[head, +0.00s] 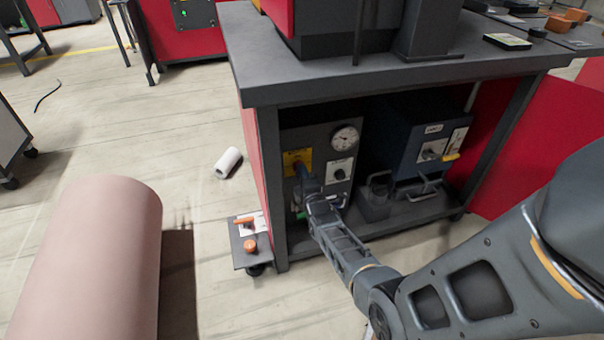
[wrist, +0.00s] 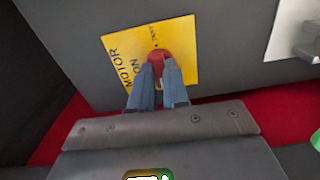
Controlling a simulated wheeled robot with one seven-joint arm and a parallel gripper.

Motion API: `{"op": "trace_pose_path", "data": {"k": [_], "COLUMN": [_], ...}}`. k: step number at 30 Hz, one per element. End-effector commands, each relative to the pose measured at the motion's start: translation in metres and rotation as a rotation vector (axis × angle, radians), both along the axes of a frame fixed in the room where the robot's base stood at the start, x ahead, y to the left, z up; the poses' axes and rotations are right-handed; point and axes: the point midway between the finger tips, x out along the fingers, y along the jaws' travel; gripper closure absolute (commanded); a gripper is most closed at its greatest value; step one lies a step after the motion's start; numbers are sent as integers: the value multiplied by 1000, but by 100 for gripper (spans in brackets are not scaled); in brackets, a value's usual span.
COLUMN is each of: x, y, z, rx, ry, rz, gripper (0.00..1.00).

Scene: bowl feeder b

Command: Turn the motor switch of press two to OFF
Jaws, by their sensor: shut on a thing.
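The motor switch is a red knob (wrist: 158,57) on a yellow plate (wrist: 125,58) in the wrist view. The plate reads MOTOR and ON, with more small lettering near the knob that I cannot make out fully. My gripper (wrist: 160,72) is shut on the red knob, its two blue-grey fingers on either side. In the head view the yellow plate (head: 290,160) is at the left of a dark control panel under the press table, and my gripper (head: 300,172) reaches it from below. The knob is hidden there behind the fingers.
A round gauge (head: 345,137) and another switch (head: 340,173) sit right of the plate. A blue-grey box (head: 400,135) stands further right under the tabletop (head: 300,75). A table leg (head: 271,185) is close on the left. A low platform (head: 240,256) holds orange items.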

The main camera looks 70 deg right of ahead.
Motion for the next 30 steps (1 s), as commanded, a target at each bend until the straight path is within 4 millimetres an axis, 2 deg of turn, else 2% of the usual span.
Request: {"op": "trace_pose_path", "data": {"k": [18,19,27,30], "x": [-1,-1,-1,0], "y": [1,1,0,0], "z": [-3,-3,-1,-1], "rx": [-27,-27,-27,-27], "ry": [39,39,36,35], "rz": [1,1,0,0], "gripper": [100,84,60,60]}}
